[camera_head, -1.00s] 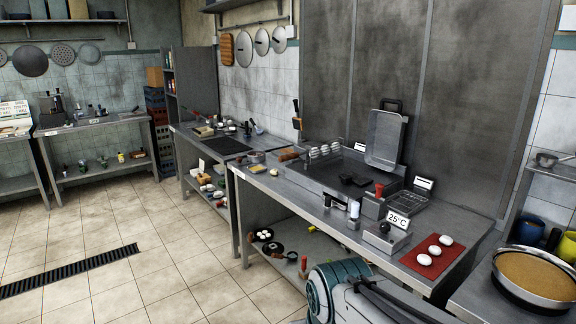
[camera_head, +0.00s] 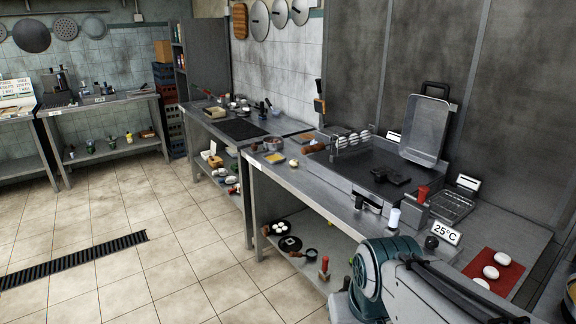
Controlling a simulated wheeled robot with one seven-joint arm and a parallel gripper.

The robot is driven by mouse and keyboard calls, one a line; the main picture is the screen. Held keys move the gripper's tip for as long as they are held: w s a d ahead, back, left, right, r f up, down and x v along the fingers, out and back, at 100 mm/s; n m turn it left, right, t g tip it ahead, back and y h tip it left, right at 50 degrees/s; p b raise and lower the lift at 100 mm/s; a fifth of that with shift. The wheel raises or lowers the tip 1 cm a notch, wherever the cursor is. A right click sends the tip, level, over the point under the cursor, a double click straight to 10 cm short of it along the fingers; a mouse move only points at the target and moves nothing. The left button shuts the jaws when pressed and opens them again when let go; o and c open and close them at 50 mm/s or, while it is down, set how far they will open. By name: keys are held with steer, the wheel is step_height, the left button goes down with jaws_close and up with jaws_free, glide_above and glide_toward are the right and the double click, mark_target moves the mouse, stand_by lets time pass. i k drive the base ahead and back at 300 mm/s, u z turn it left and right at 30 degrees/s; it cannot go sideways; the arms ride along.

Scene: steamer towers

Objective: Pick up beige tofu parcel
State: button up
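I cannot single out the beige tofu parcel with certainty at this size. A small pale beige lump (camera_head: 293,162) sits on the near counter (camera_head: 316,190), just right of a yellow square (camera_head: 274,158). Rounded white pieces (camera_head: 497,258) lie on a red mat (camera_head: 513,272) at the counter's right end. My arm enters at the bottom right and hides part of the counter's front. My gripper is out of view.
A second counter (camera_head: 238,129) stands farther back. The tiled floor at left is clear apart from a drain grate (camera_head: 75,257).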

mark_target(293, 163)
steer(key=u, duration=0.65)
steer(key=i, duration=2.45)
steer(key=z, duration=1.2)
steer(key=i, duration=0.55)
steer(key=z, duration=0.25)
